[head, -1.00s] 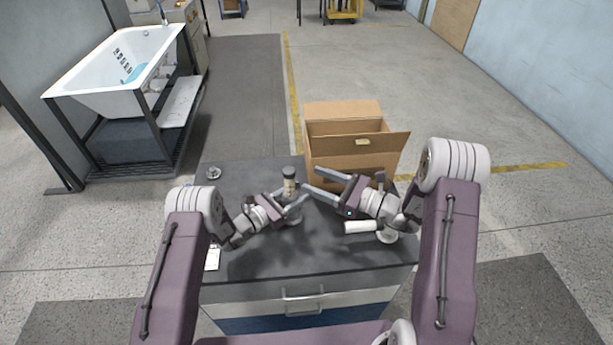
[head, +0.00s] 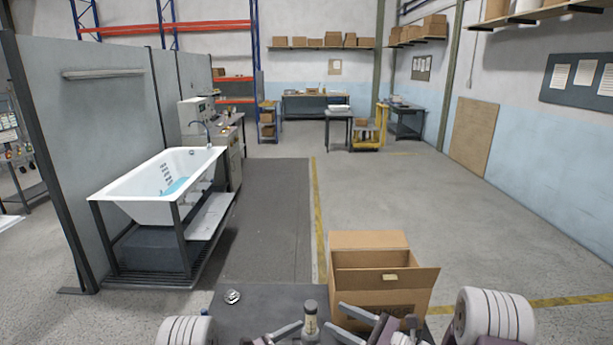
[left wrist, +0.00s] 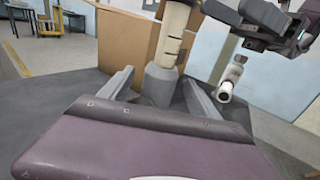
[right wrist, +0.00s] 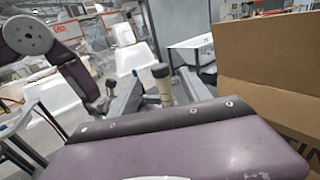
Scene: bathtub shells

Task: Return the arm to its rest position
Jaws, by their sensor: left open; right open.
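My left gripper (left wrist: 160,95) is open. In the left wrist view a pale cylinder with a grey base (left wrist: 160,85) shows between its fingertips, with no finger seen closed on it. In the head view this cylinder (head: 310,318) stands upright on the dark table, between my left gripper (head: 282,334) and my right gripper (head: 352,325). Most of both arms is below the picture's lower edge there.
An open cardboard box (head: 385,285) stands close ahead of my right gripper. A small metal disc (head: 232,297) lies on the dark table top (head: 265,300). A white bathtub (head: 160,190) on a dark frame stands at the left. The floor beyond the box is clear.

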